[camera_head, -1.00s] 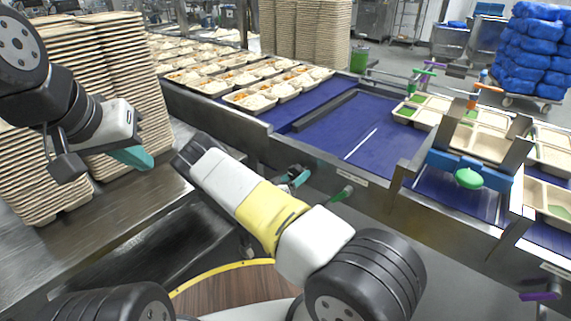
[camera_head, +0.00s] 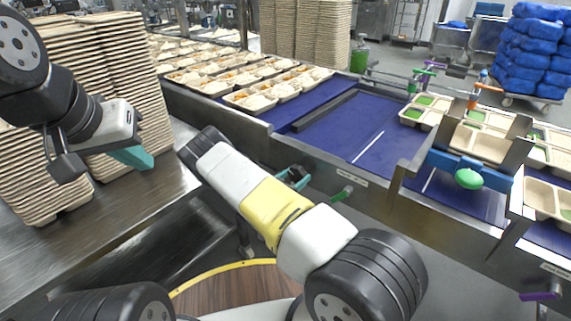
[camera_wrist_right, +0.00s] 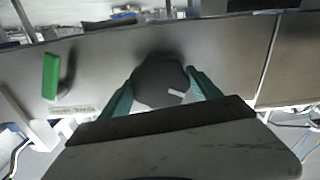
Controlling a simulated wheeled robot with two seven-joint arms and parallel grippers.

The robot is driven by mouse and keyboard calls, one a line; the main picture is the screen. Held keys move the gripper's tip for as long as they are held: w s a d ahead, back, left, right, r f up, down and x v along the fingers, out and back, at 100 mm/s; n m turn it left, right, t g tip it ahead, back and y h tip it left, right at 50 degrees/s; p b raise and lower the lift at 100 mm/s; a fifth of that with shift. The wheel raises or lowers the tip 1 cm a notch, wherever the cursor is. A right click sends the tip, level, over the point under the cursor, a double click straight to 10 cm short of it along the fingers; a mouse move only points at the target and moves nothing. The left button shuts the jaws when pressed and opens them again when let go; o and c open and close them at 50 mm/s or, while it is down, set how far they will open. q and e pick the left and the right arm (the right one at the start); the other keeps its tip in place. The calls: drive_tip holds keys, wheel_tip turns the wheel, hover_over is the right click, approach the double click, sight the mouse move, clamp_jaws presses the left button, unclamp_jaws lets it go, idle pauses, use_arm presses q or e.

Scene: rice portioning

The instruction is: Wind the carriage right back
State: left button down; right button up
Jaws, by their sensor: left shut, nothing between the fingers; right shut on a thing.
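My right gripper (camera_head: 295,178) is at the front side of the conveyor, its teal fingers partly hidden behind my forearm. In the right wrist view its fingers (camera_wrist_right: 160,92) are shut on a dark rounded knob (camera_wrist_right: 160,78) on the metal side panel. A blue carriage-like frame (camera_head: 468,166) with a green knob (camera_head: 468,179) and metal side plates stands over the right part of the belt, with a beige tray (camera_head: 482,145) between the plates. I cannot tell for sure that this is the carriage. My left gripper (camera_head: 135,157) is shut and empty beside the tray stacks.
A green lever (camera_head: 343,193) sits right of the knob and shows at left in the wrist view (camera_wrist_right: 50,75). Filled trays (camera_head: 262,97) stand on the left belt. Tray stacks (camera_head: 150,110) rise on the metal table (camera_head: 150,215). A purple handle (camera_head: 538,296) is at lower right.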

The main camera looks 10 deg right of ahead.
drive_tip(key=m, duration=0.2)
drive_tip(key=shift+m, duration=0.4)
drive_tip(key=shift+m, duration=1.6)
drive_tip(key=m, duration=0.3)
drive_tip(key=m, duration=0.3)
